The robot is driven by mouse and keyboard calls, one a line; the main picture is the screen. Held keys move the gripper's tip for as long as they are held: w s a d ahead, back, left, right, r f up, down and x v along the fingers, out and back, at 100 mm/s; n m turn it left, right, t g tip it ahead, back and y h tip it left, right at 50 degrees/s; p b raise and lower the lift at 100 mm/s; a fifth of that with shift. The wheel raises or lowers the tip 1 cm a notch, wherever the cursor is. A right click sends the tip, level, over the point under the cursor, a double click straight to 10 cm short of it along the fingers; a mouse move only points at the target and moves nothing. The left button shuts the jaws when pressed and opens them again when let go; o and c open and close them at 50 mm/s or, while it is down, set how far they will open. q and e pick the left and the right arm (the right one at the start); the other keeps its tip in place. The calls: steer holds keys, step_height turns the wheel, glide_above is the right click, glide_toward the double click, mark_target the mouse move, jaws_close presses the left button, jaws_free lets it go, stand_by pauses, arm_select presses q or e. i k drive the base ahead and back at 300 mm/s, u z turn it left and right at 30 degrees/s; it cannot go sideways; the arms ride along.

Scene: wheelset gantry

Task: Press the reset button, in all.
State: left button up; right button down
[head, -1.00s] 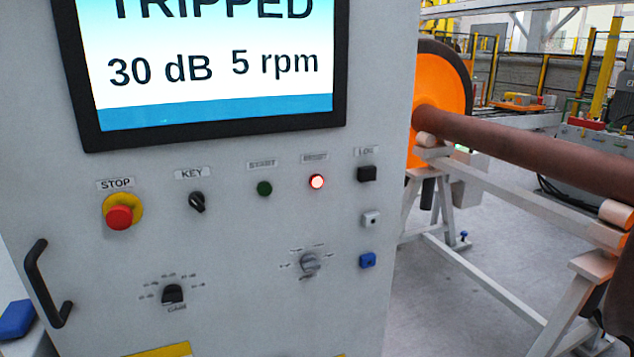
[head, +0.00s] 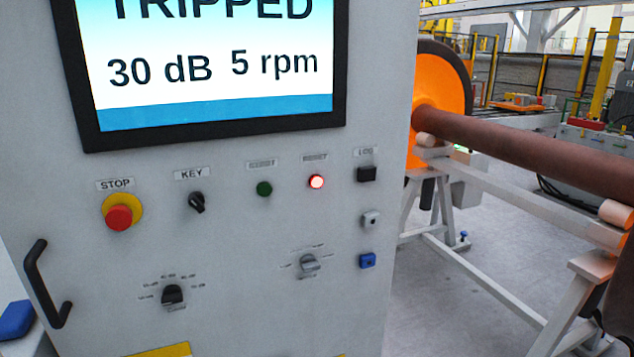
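Nothing covers or touches the reset button. Neither of my grippers shows in the head view.
The panel also carries a red STOP knob (head: 119,217), a KEY switch (head: 197,203), two rotary knobs, and a column of small square parts at right. A black handle (head: 46,284) sticks out at left. A brown shaft (head: 530,147) on white stands is at right.

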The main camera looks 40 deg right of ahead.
mark_target(316, 181)
steer(key=k, duration=1)
steer(key=z, duration=1.35)
steer(key=i, duration=1.25)
steer(key=u, duration=1.35)
